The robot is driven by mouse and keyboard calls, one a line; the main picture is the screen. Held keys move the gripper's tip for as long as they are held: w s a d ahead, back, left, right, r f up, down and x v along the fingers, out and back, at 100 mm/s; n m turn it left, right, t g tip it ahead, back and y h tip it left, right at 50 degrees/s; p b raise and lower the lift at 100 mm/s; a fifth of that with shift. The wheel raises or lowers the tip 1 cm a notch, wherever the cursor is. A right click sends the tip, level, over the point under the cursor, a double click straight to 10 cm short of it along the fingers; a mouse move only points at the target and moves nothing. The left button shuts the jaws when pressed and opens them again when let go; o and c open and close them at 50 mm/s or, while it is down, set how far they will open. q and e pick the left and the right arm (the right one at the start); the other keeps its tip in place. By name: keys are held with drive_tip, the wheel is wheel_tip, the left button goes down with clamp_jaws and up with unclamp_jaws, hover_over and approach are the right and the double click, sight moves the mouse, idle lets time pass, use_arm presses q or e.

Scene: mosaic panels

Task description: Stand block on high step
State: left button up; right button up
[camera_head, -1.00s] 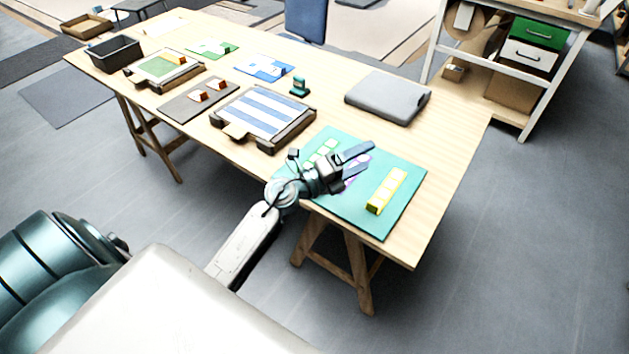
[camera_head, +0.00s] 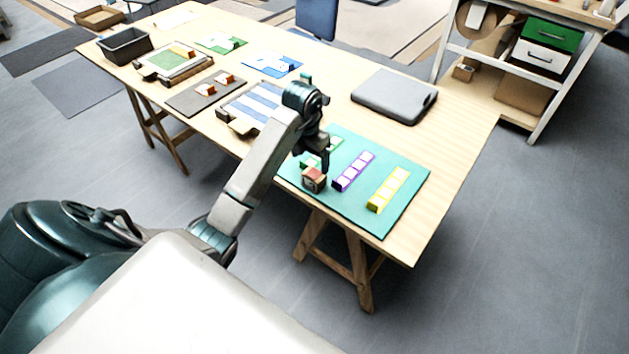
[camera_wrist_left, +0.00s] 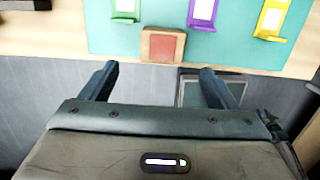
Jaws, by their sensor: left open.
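A small wooden block with a red face (camera_head: 313,179) is at the front edge of the teal mat (camera_head: 392,212), beside the green strip (camera_head: 309,160). In the left wrist view the block (camera_wrist_left: 163,45) shows beyond my fingertips, roughly centred between them and apart from them. My left gripper (camera_head: 325,163) is just above and behind the block in the head view; in the wrist view its two fingers (camera_wrist_left: 158,70) are spread with nothing between them. I cannot tell which object is the high step; a small teal piece (camera_head: 306,76) shows behind my wrist. My right gripper is not in view.
A purple strip (camera_head: 353,171) and a yellow strip (camera_head: 388,190) lie on the mat right of the block. A closed grey case (camera_head: 395,96) lies behind. A blue-striped tray (camera_head: 250,108) is partly hidden by my arm. Bare tabletop (camera_head: 452,140) lies at the right.

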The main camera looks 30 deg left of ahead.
sight(314, 174)
use_arm(q)
drive_tip(key=f, duration=0.2)
drive_tip(key=f+p, duration=0.1)
drive_tip(key=shift+w+d+f, duration=0.1)
drive_tip(key=shift+w+f, duration=0.2)
drive_tip(key=shift+f, duration=0.1)
drive_tip(key=shift+w+f+p, duration=0.1)
drive_tip(key=shift+f+p, duration=0.3)
drive_tip(key=shift+f, duration=0.05)
drive_tip(key=f+p, duration=0.1)
drive_tip(key=f, duration=0.2)
drive_tip(key=shift+w+d+f+p, duration=0.1)
drive_tip(key=shift+w+f+p, duration=0.25)
drive_tip(key=shift+f, duration=0.4)
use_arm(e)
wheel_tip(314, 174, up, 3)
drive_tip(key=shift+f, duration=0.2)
use_arm(q)
drive_tip(key=shift+c, duration=0.4)
drive_tip(key=c, duration=1.1)
drive_tip(key=shift+r, duration=0.15)
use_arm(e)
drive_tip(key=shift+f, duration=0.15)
